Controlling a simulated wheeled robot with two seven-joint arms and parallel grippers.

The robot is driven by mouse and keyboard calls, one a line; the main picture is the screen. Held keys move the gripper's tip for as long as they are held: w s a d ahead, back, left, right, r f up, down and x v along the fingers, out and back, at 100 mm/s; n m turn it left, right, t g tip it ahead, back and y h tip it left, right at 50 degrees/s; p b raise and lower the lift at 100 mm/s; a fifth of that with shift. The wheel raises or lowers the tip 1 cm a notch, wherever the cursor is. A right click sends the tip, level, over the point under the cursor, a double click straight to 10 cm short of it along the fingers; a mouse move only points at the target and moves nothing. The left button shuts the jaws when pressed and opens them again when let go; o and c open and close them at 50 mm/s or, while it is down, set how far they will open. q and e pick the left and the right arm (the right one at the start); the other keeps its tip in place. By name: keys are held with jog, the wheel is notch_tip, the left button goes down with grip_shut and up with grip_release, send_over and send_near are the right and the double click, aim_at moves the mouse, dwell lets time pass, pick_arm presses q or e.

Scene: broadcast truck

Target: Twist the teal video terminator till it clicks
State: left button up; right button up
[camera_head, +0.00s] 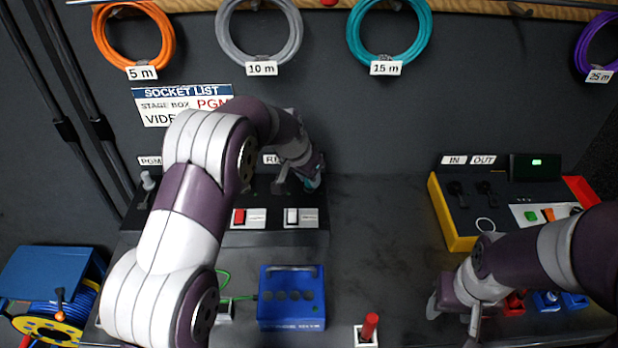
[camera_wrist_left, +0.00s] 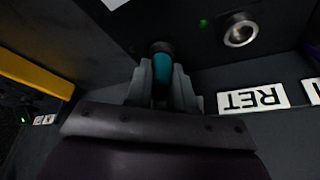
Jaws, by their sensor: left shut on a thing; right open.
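The teal video terminator (camera_wrist_left: 162,70) is between the fingers of my left gripper (camera_wrist_left: 161,80) in the left wrist view. Its far end meets a dark round fitting on the panel face. How far it is turned cannot be told. In the head view my left gripper (camera_head: 298,180) is at the right end of the dark socket panel (camera_head: 262,238), and only a bit of teal shows beside it. My right gripper (camera_head: 453,316) is open and empty at the lower right, low over the desk front.
A bare metal socket (camera_wrist_left: 240,32) with a green light sits beside the terminator, near a RET label (camera_wrist_left: 253,99). A blue box (camera_head: 291,300), a red-handled switch (camera_head: 368,330) and a yellow-edged console (camera_head: 455,215) stand around. The desk middle is clear.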

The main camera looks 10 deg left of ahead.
pick_arm(q)
jog(key=shift+m+b, duration=0.35)
jog(key=shift+m, duration=0.05)
pick_arm(e)
jog(key=shift+f, duration=0.5)
pick_arm(q)
jog(key=shift+f+m+g+h+b, duration=0.15)
jog(key=shift+m+g+h+b, duration=0.2)
jog(key=shift+m+b, duration=0.4)
pick_arm(e)
jog(key=shift+f, duration=0.65)
pick_arm(q)
jog(key=shift+m+h+b, duration=0.35)
jog(key=shift+m, duration=0.6)
pick_arm(e)
jog(key=shift+f, duration=0.4)
pick_arm(q)
jog(key=shift+g, duration=0.25)
pick_arm(e)
jog(key=shift+f, duration=0.1)
pick_arm(q)
jog(key=o, duration=1)
jog(key=shift+m, duration=0.3)
